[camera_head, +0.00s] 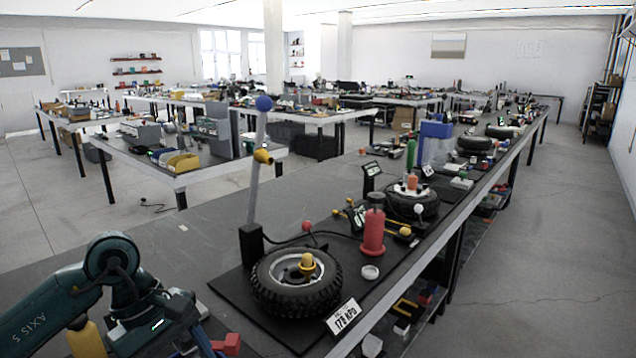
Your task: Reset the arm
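A dark teal jointed arm (112,258) stands at the lower left, with "AXIS 5" lettered on one link. It bends at a round joint near its top. The picture's left and bottom edges cut it off, so its full pose and its end are hidden. Yellow (86,340) and red (228,344) parts show close around its lower section; I cannot tell whether they belong to it. I see no gripper fingers of mine, left or right.
A tyre (296,283) lies on a black mat near the front. Behind it stand an upright grey lever (252,195) with a blue ball, a red cylinder (374,232) and a second tyre (412,204). A pressure label (344,315) is at the edge. Open floor (540,260) lies right.

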